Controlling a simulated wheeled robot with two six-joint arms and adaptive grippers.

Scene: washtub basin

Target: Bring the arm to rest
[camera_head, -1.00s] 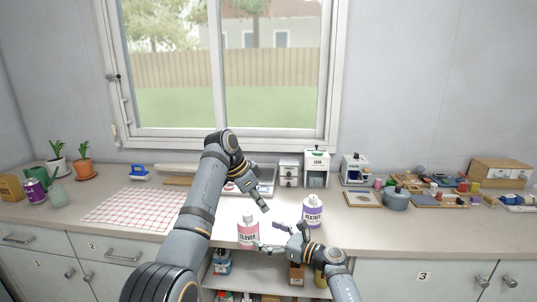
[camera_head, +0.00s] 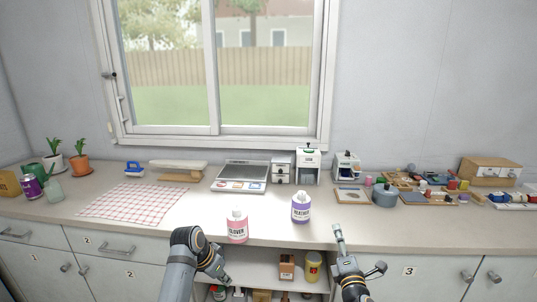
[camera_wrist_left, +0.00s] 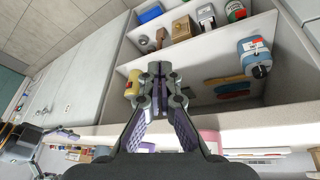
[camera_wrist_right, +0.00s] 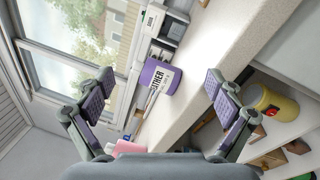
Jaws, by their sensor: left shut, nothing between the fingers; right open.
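My left gripper (camera_head: 222,276) is low at the counter's front edge, below the pink bottle. In the left wrist view (camera_wrist_left: 160,72) its fingers are together and empty, facing the open shelves. My right gripper (camera_head: 359,247) is open and empty at the counter's front edge, right of the purple bottle. In the right wrist view (camera_wrist_right: 158,80) its fingers are wide apart, with the purple bottle (camera_wrist_right: 170,78) beyond them. The pink bottle marked CLOVER (camera_head: 238,230) and the purple bottle marked HEATHER (camera_head: 300,210) stand upright on the counter, apart from both grippers.
The counter (camera_head: 185,228) has free room around the bottles. A scale (camera_head: 241,178), a checked cloth (camera_head: 132,203) and a grey pot (camera_head: 385,196) lie farther back. Open shelves below hold a yellow container (camera_head: 313,266) and other items. Closed cabinets flank them.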

